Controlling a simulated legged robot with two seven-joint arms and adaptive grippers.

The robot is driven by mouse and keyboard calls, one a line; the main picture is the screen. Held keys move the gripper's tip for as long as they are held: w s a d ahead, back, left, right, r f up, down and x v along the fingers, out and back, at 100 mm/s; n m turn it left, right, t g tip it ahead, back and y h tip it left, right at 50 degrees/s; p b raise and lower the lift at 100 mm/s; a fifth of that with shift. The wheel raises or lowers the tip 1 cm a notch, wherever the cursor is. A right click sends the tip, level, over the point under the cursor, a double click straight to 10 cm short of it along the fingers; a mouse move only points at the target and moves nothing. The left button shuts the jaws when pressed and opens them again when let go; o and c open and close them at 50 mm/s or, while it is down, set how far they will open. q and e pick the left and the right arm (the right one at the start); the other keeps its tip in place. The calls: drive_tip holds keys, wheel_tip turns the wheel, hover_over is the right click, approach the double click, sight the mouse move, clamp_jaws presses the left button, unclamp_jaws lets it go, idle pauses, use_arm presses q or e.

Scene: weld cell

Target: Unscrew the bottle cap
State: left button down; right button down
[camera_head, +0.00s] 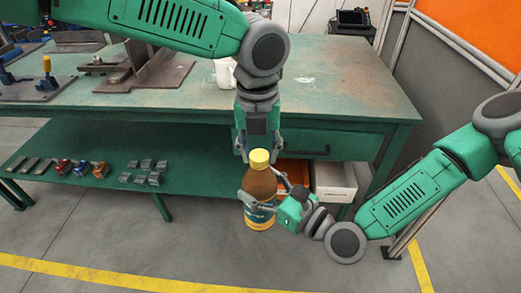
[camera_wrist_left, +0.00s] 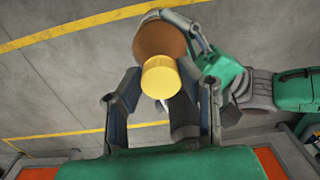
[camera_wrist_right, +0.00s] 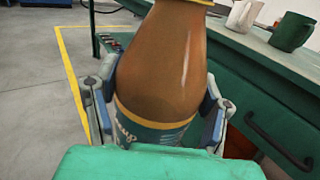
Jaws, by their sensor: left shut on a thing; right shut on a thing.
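The brown bottle (camera_head: 259,183) stands upright in mid-air in front of the table, with a blue-green label and a yellow cap (camera_head: 259,159). My right gripper (camera_head: 264,203) is shut on the bottle around the label; the right wrist view shows its fingers on both sides of the bottle (camera_wrist_right: 160,65). My left gripper (camera_head: 258,152) points down from above, shut on the cap. In the left wrist view the cap (camera_wrist_left: 160,77) lies between the two fingers; exact finger contact is hard to see there. The cap is still on the bottle's neck.
The green worktable (camera_head: 330,85) stands behind the bottle, with metal fixtures at left and a white cup (camera_head: 225,73) near the middle. The floor in front is clear.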

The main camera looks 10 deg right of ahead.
use_arm(q)
drive_tip(key=n, duration=0.3)
drive_tip(key=shift+s+d+r, duration=0.1)
drive_tip(key=shift+d, duration=0.25)
drive_tip(key=n, duration=0.5)
drive_tip(key=shift+n, duration=0.4)
drive_tip(key=n, duration=0.6)
drive_tip(key=shift+a+n, duration=0.1)
drive_tip(key=shift+n, duration=0.3)
drive_tip(key=shift+w, duration=0.2)
